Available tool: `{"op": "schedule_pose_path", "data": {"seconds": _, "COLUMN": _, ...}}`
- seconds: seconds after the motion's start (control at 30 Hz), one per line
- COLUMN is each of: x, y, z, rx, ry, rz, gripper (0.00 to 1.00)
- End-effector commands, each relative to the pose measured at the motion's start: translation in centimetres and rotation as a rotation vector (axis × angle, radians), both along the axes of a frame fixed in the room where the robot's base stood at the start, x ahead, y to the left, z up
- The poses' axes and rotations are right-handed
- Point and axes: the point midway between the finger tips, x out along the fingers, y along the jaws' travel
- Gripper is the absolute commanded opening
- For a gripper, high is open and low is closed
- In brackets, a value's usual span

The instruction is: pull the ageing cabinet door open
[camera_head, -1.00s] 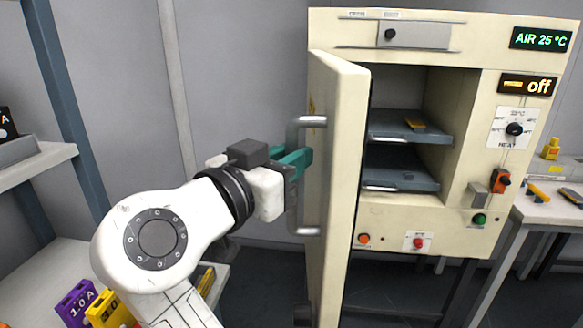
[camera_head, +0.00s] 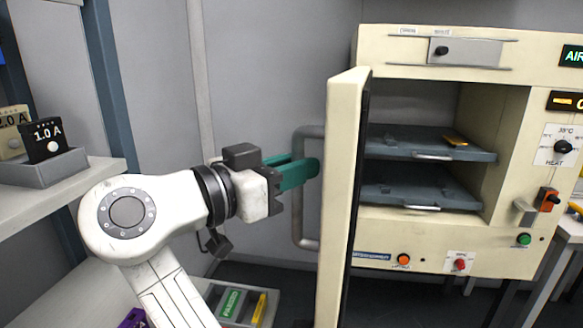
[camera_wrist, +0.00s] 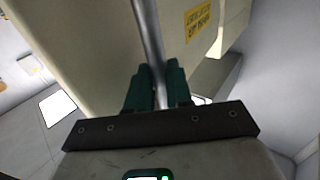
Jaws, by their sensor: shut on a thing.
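The ageing cabinet (camera_head: 440,250) is cream-coloured and stands at the right in the head view. Its door (camera_head: 343,190) stands open, swung out toward me on the left side, almost edge-on. A grey bar handle (camera_head: 298,210) runs upright on the door's outer face. My gripper (camera_head: 312,170), with green fingers, is shut on the handle around its middle. In the wrist view the fingers (camera_wrist: 155,85) sit on both sides of the handle bar (camera_wrist: 150,35), with the door face (camera_wrist: 90,45) behind it. Inside the cabinet, an upper shelf (camera_head: 400,140) and a lower shelf (camera_head: 400,190) show.
At the left, a shelf (camera_head: 75,195) holds a tray with a black 1.0 A block (camera_head: 45,138). Below my arm is a tray with green and yellow items (camera_head: 240,305). A side table (camera_head: 570,230) stands at the right.

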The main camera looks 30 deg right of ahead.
Motion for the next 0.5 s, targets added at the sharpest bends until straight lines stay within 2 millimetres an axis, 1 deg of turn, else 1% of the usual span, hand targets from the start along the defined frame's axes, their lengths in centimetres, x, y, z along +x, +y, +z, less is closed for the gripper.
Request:
{"op": "schedule_pose_path", "data": {"seconds": 0.03, "x": 0.30, "y": -0.90, "z": 0.20, "rx": 0.005, "ry": -0.001, "rz": -0.005, "gripper": 0.00}}
{"op": "schedule_pose_path", "data": {"seconds": 0.07, "x": 0.30, "y": -0.90, "z": 0.20, "rx": 0.005, "ry": -0.001, "rz": -0.005, "gripper": 0.00}}
{"op": "schedule_pose_path", "data": {"seconds": 0.1, "x": 0.29, "y": -0.90, "z": 0.21, "rx": 0.005, "ry": -0.001, "rz": -0.005, "gripper": 0.23}}
{"op": "schedule_pose_path", "data": {"seconds": 0.27, "x": 0.21, "y": -0.77, "z": 0.16, "rx": 0.004, "ry": -0.001, "rz": -0.005, "gripper": 0.38}}
{"op": "schedule_pose_path", "data": {"seconds": 0.3, "x": 0.20, "y": -0.70, "z": 0.15, "rx": 0.003, "ry": -0.001, "rz": -0.004, "gripper": 0.41}}
{"op": "schedule_pose_path", "data": {"seconds": 0.5, "x": 0.13, "y": -0.52, "z": 0.09, "rx": 0.002, "ry": -0.001, "rz": -0.003, "gripper": 0.41}}
